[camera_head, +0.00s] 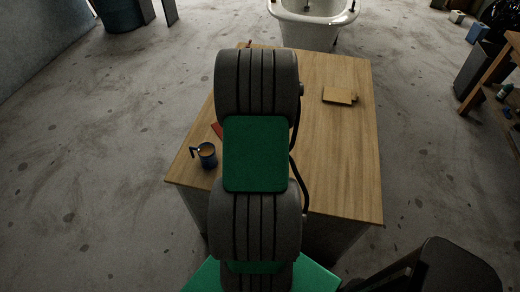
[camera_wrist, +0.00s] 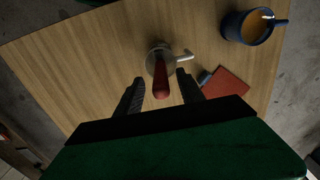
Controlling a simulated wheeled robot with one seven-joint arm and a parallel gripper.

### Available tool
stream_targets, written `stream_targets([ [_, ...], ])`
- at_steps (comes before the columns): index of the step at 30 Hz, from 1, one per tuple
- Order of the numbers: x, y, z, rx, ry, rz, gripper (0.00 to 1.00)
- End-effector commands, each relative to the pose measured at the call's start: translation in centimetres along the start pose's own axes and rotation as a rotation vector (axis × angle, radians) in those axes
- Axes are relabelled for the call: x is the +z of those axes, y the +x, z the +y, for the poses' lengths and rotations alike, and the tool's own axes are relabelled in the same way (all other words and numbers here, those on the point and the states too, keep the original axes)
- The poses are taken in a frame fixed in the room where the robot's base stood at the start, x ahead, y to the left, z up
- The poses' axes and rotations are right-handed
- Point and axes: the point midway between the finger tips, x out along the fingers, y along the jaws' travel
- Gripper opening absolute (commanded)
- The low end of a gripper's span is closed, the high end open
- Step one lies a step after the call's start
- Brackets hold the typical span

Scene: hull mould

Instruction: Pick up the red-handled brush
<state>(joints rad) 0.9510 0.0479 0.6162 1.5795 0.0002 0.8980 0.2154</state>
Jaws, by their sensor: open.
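The red-handled brush shows in the wrist view, its red handle (camera_wrist: 161,82) pointing up toward the camera. It appears to stand in a small metal mug (camera_wrist: 151,62) whose handle sticks out to the right; the brush's lower end is hidden inside. My gripper (camera_wrist: 160,76) is open, with one dark finger on each side of the handle in the picture. I see no contact, and the height gap cannot be told. In the head view my arm hides the brush and the gripper.
A wooden table (camera_head: 340,150) carries a blue mug of brown drink (camera_head: 207,160), a red flat item (camera_wrist: 228,83) with a small dark object beside it, and a yellowish block (camera_head: 338,96). The table's right side is mostly clear. A white tub (camera_head: 310,30) stands behind.

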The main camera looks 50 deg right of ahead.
Motion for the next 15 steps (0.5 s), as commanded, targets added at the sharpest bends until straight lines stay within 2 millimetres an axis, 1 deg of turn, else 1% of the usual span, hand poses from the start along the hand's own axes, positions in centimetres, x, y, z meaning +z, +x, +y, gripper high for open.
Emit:
stream_targets([
  [3, 0.1, 2.0, -0.1, 0.001, -0.001, -0.004, 0.45],
  [6, 0.0, 3.0, -0.1, 0.000, -0.001, -0.001, 0.45],
  [12, 0.0, 3.2, -0.1, 0.000, -0.002, 0.000, 0.45],
  [15, 0.0, 3.2, -0.1, 0.000, -0.002, 0.000, 0.37],
])
